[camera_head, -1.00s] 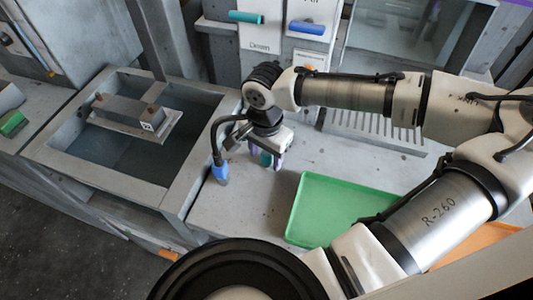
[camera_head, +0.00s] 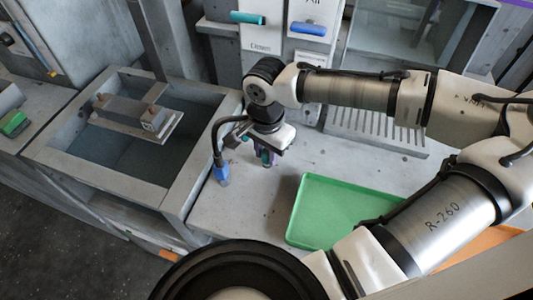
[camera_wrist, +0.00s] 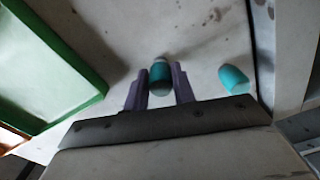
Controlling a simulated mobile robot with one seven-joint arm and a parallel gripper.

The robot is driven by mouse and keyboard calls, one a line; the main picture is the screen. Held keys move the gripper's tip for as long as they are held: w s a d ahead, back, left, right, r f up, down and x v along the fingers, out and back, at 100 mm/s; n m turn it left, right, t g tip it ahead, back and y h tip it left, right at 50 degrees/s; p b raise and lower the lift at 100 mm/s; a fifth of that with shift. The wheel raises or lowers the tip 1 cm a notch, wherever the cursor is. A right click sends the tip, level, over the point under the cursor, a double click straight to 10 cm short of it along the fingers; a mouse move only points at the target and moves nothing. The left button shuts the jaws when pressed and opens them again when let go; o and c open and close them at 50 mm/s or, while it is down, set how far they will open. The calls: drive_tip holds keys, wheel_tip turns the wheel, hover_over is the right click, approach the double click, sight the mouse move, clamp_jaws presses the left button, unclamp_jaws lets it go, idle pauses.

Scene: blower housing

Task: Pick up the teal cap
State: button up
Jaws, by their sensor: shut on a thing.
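My gripper (camera_head: 266,160) points down over the grey worktop, just left of the green tray in the head view. Its purple fingers are shut on the teal cap (camera_wrist: 160,75), which shows between them in the wrist view (camera_wrist: 160,92). The cap has a teal body with a paler far end and a dark near end. In the head view the fingers hide most of it. I cannot tell whether it still touches the worktop.
A green tray (camera_head: 312,222) lies right of my gripper. Clear worktop (camera_head: 232,212) lies in front.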

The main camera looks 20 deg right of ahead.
sight(266, 152)
wheel_tip(266, 152, up, 19)
drive_tip(key=b, duration=0.1)
drive_tip(key=shift+b, duration=0.4)
